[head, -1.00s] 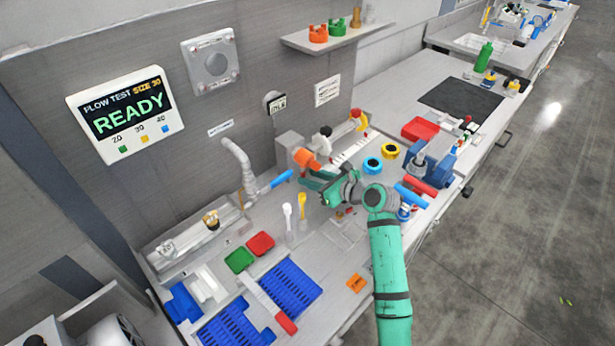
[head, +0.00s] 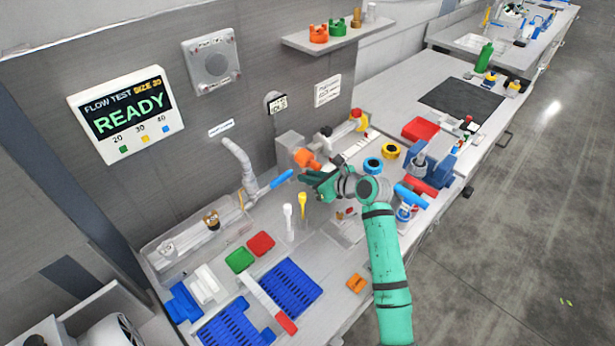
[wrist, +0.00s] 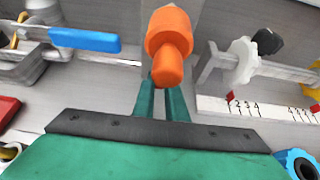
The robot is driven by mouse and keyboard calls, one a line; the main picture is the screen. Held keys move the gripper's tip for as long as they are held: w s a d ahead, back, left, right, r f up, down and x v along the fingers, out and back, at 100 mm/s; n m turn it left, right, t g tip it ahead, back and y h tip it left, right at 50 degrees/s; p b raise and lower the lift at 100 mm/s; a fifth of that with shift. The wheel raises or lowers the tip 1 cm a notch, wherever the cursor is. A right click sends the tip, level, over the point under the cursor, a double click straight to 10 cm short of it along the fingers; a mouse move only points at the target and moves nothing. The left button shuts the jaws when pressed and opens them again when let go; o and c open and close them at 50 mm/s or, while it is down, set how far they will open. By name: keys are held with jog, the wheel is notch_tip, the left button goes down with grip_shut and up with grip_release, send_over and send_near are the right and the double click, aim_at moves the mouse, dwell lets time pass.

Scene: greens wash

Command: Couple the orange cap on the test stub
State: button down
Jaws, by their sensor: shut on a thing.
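The orange cap (head: 304,158) is in front of the grey block (head: 289,148) by the back wall. In the wrist view the orange cap (wrist: 168,45) fills the top middle, with its narrower round end toward me. My gripper (head: 312,176) is shut on the orange cap; its green fingers (wrist: 161,98) reach up to the cap from below. The test stub cannot be made out; the cap and gripper cover the area in front of the block. I cannot tell whether the cap touches a stub.
A blue-handled valve (head: 280,179) is just left of the gripper. A white and a yellow spoon-like tool (head: 302,203) stand in front of it. A rail with a white knob (wrist: 242,55) and a marked scale lies to the right. Blue and yellow rings (head: 373,165) sit further right.

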jog(key=shift+s+d+r+g+h, duration=0.2)
jog(key=shift+s+d+g+h, duration=0.05)
jog(key=shift+g+h, duration=0.5)
jog(key=c, duration=1.8)
grip_release()
jog(key=shift+o, duration=0.2)
jog(key=v, duration=1)
jog(key=shift+s+d+r, duration=0.2)
jog(key=shift+s, duration=0.05)
